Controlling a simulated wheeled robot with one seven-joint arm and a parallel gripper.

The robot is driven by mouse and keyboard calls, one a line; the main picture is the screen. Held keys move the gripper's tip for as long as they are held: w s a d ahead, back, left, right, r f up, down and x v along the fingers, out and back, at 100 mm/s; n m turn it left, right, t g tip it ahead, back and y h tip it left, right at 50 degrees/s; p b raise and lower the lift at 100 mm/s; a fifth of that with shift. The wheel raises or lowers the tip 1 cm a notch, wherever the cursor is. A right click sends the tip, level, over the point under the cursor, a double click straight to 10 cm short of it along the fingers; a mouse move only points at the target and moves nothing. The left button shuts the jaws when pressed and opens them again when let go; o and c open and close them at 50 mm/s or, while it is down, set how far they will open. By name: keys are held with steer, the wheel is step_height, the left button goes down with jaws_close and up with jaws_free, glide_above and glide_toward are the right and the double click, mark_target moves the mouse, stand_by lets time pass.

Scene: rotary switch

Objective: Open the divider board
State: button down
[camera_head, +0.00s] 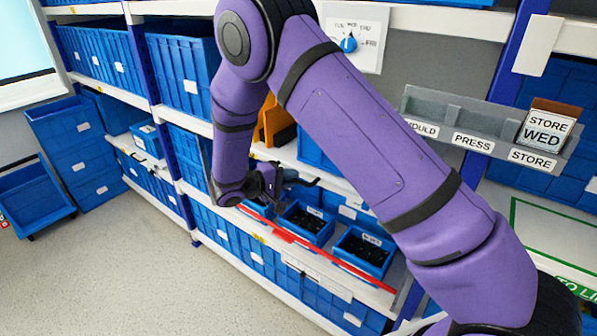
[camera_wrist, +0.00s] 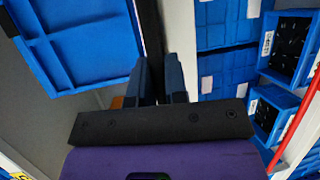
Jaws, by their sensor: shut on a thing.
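My gripper (camera_head: 268,181) is low beside the shelf rack, at the end of my bent purple arm. In the wrist view its two dark blue fingers (camera_wrist: 160,82) are close together, shut on a dark narrow strip (camera_wrist: 151,30) that runs up between them. The strip's lower end is hidden by the fingers and the gripper body. No part is clearly marked as the divider board, and I cannot tell whether this strip belongs to it. A long red bar (camera_head: 330,253) runs along the shelf front, below and right of the gripper; it also shows in the wrist view (camera_wrist: 295,127).
Small blue bins (camera_head: 365,250) with dark contents stand behind the red bar. An orange object (camera_head: 275,122) is on the shelf behind my arm. A rotary switch (camera_head: 348,43) is on a white plate above. A blue panel (camera_wrist: 75,40) is close left of the fingers.

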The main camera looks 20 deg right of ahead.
steer(key=s+a, duration=1.3)
steer(key=a, duration=0.5)
steer(key=shift+s+a, duration=0.15)
steer(key=shift+a, duration=0.05)
steer(key=c, duration=1.2)
jaws_free()
steer(key=shift+o, duration=0.2)
steer(key=shift+a, duration=0.1)
steer(key=v, duration=1)
steer(key=shift+a, duration=0.25)
steer(key=shift+s+r, duration=0.1)
steer(key=shift+s, duration=0.05)
